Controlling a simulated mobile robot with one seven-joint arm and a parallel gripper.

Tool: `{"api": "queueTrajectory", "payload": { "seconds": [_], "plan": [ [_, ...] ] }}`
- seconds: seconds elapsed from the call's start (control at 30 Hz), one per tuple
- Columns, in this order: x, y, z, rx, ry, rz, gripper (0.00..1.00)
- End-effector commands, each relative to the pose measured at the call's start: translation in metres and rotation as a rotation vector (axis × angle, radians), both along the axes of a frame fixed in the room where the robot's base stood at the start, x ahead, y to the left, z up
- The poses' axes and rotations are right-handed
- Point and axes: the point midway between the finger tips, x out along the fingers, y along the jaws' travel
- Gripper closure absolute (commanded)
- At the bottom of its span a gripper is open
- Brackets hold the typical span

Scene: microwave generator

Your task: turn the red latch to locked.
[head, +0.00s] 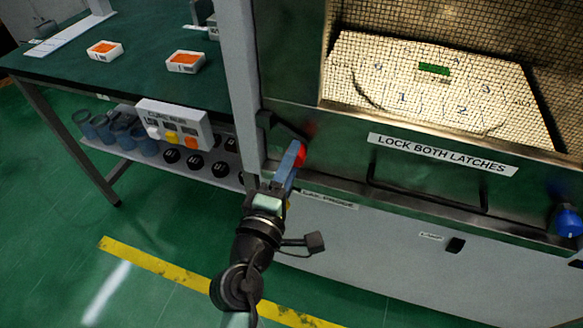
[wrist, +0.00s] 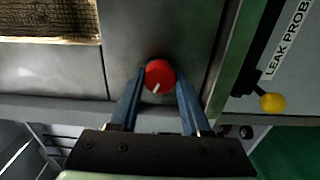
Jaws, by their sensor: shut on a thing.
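The red latch (head: 301,155) is a round knob on the lower left front of the microwave generator's metal door. In the wrist view the red latch (wrist: 160,76) has a white mark on its face pointing down and slightly left. My gripper (head: 294,160) reaches it from the front, its blue fingers on either side of the knob. In the wrist view my gripper (wrist: 160,84) is shut on the red latch. The fingers hide part of the knob in the head view.
A blue latch (head: 567,221) is at the door's right end. A dark bar handle (head: 427,201) and a "LOCK BOTH LATCHES" label (head: 442,154) lie between. A yellow-ended lever (wrist: 272,102) is beside a "LEAK PROBE" label. A green-topped bench (head: 140,75) stands left.

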Motion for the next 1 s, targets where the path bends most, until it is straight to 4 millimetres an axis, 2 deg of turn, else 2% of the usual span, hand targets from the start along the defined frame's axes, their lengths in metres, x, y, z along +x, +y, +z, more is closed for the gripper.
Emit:
{"api": "queueTrajectory", "payload": {
  "seconds": [0.3,0.87,0.9,1.0],
  "plan": [
    [-0.0003,0.0001,-0.0024,0.124,-0.037,-0.001,1.0],
    [-0.0003,0.0001,-0.0011,0.152,-0.046,-0.001,1.0],
    [-0.0003,0.0001,-0.0011,0.152,-0.046,-0.001,0.5],
    [-0.0002,0.0001,-0.001,0.151,-0.046,-0.001,0.32]
  ]
}}
